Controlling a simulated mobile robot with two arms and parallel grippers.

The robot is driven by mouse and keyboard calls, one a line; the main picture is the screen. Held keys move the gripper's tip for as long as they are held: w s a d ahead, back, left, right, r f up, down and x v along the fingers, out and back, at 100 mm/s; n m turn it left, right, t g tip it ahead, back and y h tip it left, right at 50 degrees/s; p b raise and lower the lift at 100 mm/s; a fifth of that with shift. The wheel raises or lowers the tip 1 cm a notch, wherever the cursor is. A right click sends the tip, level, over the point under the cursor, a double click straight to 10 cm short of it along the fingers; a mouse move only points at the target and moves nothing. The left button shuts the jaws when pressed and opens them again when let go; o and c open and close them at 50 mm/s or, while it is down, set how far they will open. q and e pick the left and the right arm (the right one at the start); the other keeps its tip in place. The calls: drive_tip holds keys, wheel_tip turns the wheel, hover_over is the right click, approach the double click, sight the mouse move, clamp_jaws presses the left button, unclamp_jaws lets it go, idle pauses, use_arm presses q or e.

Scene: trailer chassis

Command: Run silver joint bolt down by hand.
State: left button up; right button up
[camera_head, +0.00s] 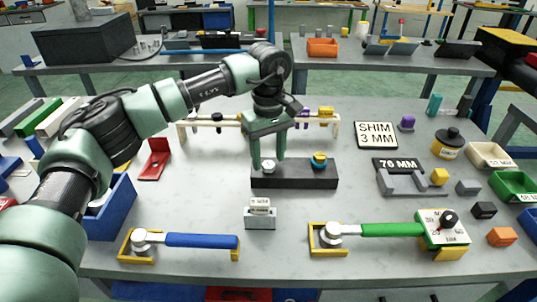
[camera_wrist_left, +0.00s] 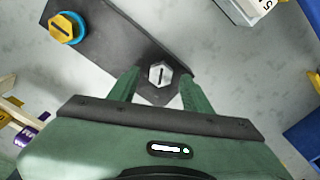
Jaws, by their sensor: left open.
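The silver joint bolt (camera_head: 268,167) has a hex head with a dark slot and sits at the left end of a dark bar (camera_head: 293,181). It also shows in the left wrist view (camera_wrist_left: 160,74). My left gripper (camera_head: 269,161) points down over it, open. In the left wrist view its two green fingers (camera_wrist_left: 159,84) stand on either side of the silver head, with a gap visible on each side. A second bolt, yellow with a blue collar (camera_head: 319,159), sits at the bar's right end. My right gripper is not in view.
A blue-handled wrench (camera_head: 200,240) and a green-handled wrench (camera_head: 390,230) lie in yellow holders at the front. A small labelled block (camera_head: 260,217) stands before the bar. A rack (camera_head: 200,124) stands behind my gripper. Bins and gauge blocks line the right side.

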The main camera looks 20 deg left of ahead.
sight(268, 164)
use_arm(q)
wheel_tip(268, 164, up, 8)
drive_tip(key=shift+b, duration=0.35)
